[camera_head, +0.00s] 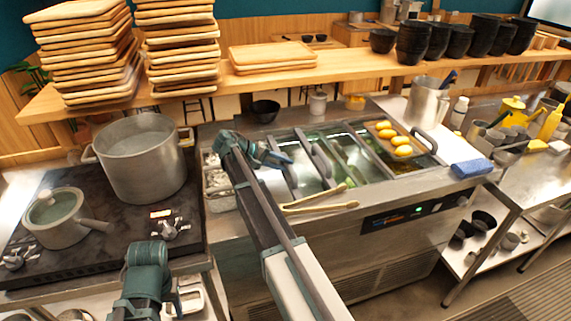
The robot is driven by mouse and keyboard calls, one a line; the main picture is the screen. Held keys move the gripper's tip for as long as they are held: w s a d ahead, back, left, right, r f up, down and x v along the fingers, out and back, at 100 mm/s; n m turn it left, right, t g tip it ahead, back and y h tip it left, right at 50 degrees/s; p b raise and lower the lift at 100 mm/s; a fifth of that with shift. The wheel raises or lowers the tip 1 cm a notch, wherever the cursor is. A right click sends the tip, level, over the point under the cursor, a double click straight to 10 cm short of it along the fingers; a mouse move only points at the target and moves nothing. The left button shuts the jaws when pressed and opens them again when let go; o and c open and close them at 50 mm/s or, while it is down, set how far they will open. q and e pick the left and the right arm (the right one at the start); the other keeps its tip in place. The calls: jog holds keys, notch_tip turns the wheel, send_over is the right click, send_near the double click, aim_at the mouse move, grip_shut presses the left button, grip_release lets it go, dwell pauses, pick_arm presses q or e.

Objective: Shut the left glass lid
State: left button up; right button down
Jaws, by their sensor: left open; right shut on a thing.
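The left glass lid (308,177) lies at the left of the steel topping counter, with grey bar handles beside it. My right gripper (280,159), on the long arm crossing the middle, is at the far part of the left lid's handle (291,181). It looks shut on that handle, though the contact is partly hidden. My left gripper (138,295) is low at the left, in front of the stove and away from the lid. It is open, but its fingers are hard to make out.
Wooden tongs (325,206) lie by the counter's front edge, partly behind my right arm. A large pot (142,160) and a smaller pot (58,218) stand on the stove. A tray (378,143) with yellow food and a blue cloth (472,168) are at the right.

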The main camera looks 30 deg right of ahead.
jog(key=a, duration=0.3)
jog(key=shift+w+a, duration=0.15)
jog(key=shift+w, duration=0.2)
jog(key=c, duration=0.7)
grip_release()
jog(key=shift+o, duration=0.2)
jog(key=p+v, duration=0.7)
jog(key=v, duration=0.6)
jog(key=shift+a+r+p, duration=0.25)
jog(key=shift+p, duration=0.05)
